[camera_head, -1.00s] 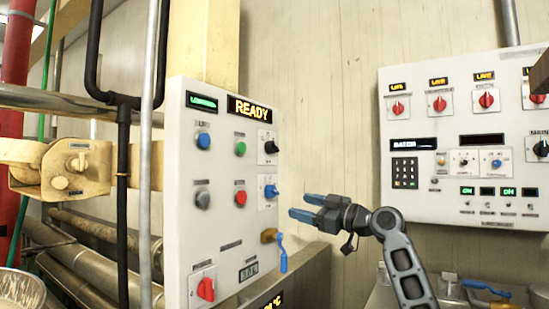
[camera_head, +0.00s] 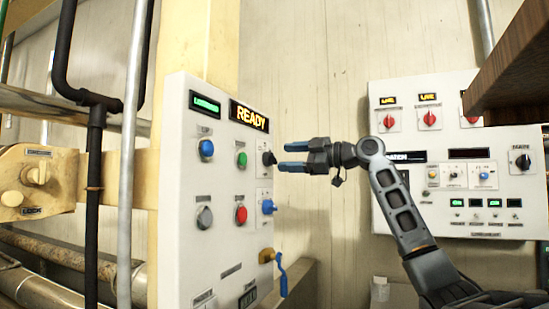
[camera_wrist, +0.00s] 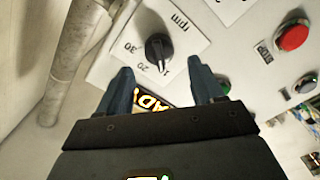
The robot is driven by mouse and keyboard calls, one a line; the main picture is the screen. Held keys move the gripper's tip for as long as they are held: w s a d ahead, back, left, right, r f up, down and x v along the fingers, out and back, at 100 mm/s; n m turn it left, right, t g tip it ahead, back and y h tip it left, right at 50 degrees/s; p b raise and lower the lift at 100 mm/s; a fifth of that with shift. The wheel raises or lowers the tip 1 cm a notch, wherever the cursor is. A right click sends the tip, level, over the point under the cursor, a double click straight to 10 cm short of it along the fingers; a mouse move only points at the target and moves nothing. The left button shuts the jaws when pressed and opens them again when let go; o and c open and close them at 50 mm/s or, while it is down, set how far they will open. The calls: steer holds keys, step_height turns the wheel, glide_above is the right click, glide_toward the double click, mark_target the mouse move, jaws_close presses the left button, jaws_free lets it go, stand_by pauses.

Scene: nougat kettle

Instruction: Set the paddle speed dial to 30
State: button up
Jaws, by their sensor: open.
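The paddle speed dial appears to be the black knob (camera_head: 268,158) on the right side of the white READY panel (camera_head: 180,240). In the wrist view the black knob (camera_wrist: 158,47) sits on a white plate marked rpm, with 30, 20 and a partly hidden number starting with 1. Its pale pointer mark faces that lower side, near the 1; the exact setting is unclear. My gripper (camera_head: 284,157) is level with the knob, just to its right. In the wrist view my gripper (camera_wrist: 161,66) is open, its blue fingers apart below the knob, not around it.
A blue knob (camera_head: 268,206) is below the dial, with a blue-handled lever (camera_head: 281,273) lower down. Green (camera_head: 241,160) and red (camera_head: 240,214) buttons are left of it. A second control panel (camera_head: 440,222) stands right. Brown shelving (camera_head: 515,70) juts in at upper right.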

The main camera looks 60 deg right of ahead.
mark_target(275, 157)
steer(key=shift+w+a, duration=0.15)
steer(key=shift+w, duration=1.95)
steer(key=shift+c, duration=0.2)
steer(key=c, duration=1)
